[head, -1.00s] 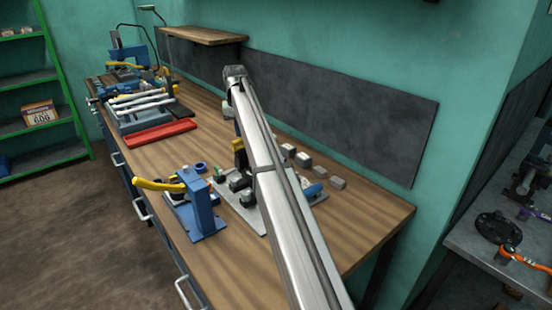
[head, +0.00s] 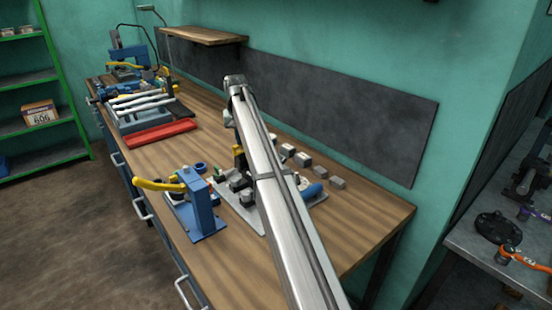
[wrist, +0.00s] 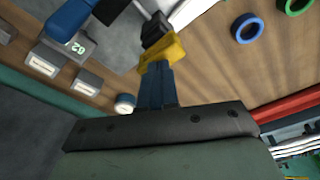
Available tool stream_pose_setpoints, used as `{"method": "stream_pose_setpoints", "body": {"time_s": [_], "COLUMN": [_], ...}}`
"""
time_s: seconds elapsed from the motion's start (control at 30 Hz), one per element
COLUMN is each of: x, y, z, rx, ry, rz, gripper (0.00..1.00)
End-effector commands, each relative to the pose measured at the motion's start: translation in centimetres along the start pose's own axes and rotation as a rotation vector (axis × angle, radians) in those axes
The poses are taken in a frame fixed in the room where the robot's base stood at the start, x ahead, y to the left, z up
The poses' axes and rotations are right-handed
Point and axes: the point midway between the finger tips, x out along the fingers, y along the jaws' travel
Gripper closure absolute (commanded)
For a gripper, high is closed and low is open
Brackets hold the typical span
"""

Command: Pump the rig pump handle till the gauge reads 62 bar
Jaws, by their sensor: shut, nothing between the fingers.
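The rig is a grey base plate (head: 250,215) on the bench, with dark blocks on it, partly hidden behind my arm. A blue grip (head: 313,190), apparently the pump handle, shows right of my arm; a blue bar also shows at the top left of the wrist view (wrist: 75,15). Next to that bar, a grey box (wrist: 62,48) carries small green digits, turned and not surely readable. My gripper (wrist: 156,30) has blue and yellow fingers with black tips. It is shut and empty, apart from the blue bar. In the head view it is mostly hidden, over the plate.
A blue stand (head: 200,205) with a yellow lever stands left of the plate. Several small grey blocks (head: 303,159) lie behind. A blue ring (wrist: 246,27) lies on the wood. A red tray (head: 160,134) is farther back. The bench's front right is clear.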

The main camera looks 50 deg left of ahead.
Motion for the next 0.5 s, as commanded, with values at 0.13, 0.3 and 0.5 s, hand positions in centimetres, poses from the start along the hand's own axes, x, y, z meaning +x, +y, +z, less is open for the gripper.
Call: {"method": "stream_pose_setpoints", "body": {"time_s": [0.13,0.3,0.5], "x": [0.7,1.4,1.6], "y": [0.0,0.0,0.0], "z": [0.2,0.3,0.3], "rx": [0.0,0.0,0.0], "ry": [-0.003,-0.003,-0.003], "rz": [0.0,0.0,0.0], "gripper": [1.0,1.0,1.0]}}
